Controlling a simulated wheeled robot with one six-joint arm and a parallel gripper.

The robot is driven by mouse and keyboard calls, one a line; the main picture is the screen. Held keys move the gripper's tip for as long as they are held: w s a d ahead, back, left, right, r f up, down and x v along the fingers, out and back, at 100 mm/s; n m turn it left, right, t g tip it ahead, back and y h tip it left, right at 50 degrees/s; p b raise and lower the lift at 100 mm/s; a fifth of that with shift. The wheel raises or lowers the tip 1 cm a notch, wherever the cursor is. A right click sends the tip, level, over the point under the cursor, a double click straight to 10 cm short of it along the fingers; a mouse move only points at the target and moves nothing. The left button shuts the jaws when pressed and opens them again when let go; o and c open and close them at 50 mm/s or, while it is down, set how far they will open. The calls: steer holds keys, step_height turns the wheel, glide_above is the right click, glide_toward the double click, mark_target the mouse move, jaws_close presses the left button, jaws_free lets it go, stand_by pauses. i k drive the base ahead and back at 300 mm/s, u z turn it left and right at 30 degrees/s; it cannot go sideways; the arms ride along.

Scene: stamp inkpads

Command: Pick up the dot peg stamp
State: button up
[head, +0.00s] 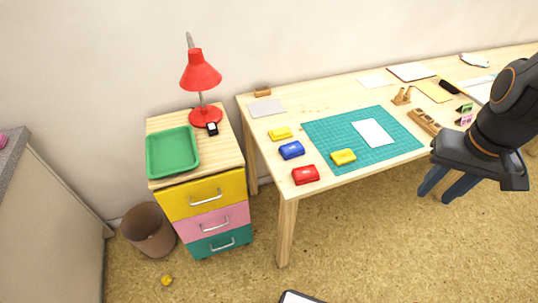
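My gripper (435,196) hangs at the right, in front of the table's front edge. Its two dark blue fingers are apart, with nothing visible between them. I cannot single out the dot peg stamp. Small wooden pieces (402,96) stand behind the right part of the green mat, and a long wooden holder (424,122) lies at the mat's right edge. Both are too small to read any dot mark. Small green (464,107) and pink (464,120) items stand right of the holder, partly close behind my arm.
A yellow (280,134), a blue (291,150) and a red inkpad (305,175) sit on the table's left part. Another yellow inkpad (343,157) and a white card (373,132) lie on the green mat (325,128). A drawer unit with a red lamp (201,75) stands left.

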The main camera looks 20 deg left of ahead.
mark_target(402, 90)
steer(key=k, duration=0.35)
steer(key=z, duration=0.75)
steer(key=i, duration=0.65)
steer(key=u, duration=2.1)
steer(key=i, duration=0.5)
steer(key=u, duration=0.05)
steer(key=k, duration=1.1)
steer(key=z, duration=1.1)
steer(key=i, duration=0.75)
steer(key=z, duration=0.2)
